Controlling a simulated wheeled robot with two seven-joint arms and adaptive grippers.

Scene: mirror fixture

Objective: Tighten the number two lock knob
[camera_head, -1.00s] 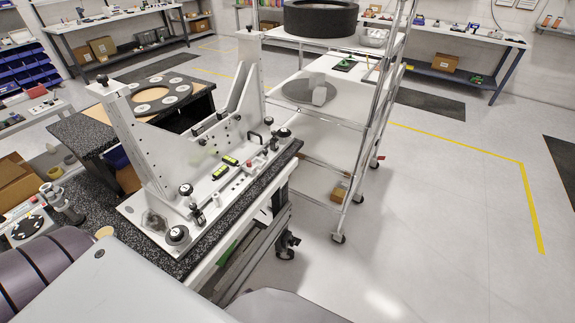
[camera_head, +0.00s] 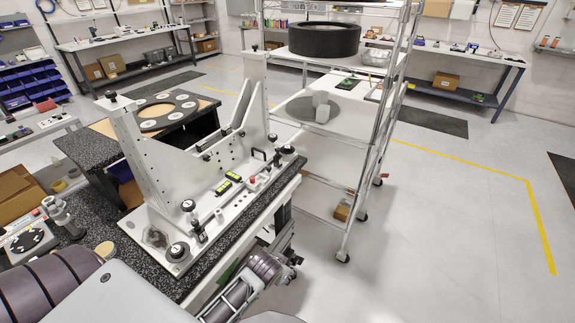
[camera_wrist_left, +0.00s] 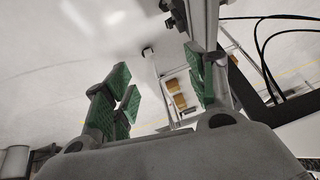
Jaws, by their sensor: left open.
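The white mirror fixture (camera_head: 165,205) stands on a dark speckled top in the head view. It carries black knobs: a front knob (camera_head: 179,251), one behind it (camera_head: 188,205), one at the right end (camera_head: 287,149), and tower-top knobs (camera_head: 110,95). I cannot read which one is number two. My left gripper (camera_wrist_left: 165,95) is open in the left wrist view, with green finger pads and nothing visible between them. One of my arms (camera_head: 245,285) reaches up beside the fixture's front edge. Its fingers are not clear, and I see no contact with a knob.
Two yellow-green blocks (camera_head: 223,187) sit on the fixture plate. A wire rack (camera_head: 350,190) with a large black ring (camera_head: 323,39) stands close behind right. A table with a ring plate (camera_head: 165,112) is behind left. Floor at right is free. Black cables (camera_wrist_left: 262,50) hang in the wrist view.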

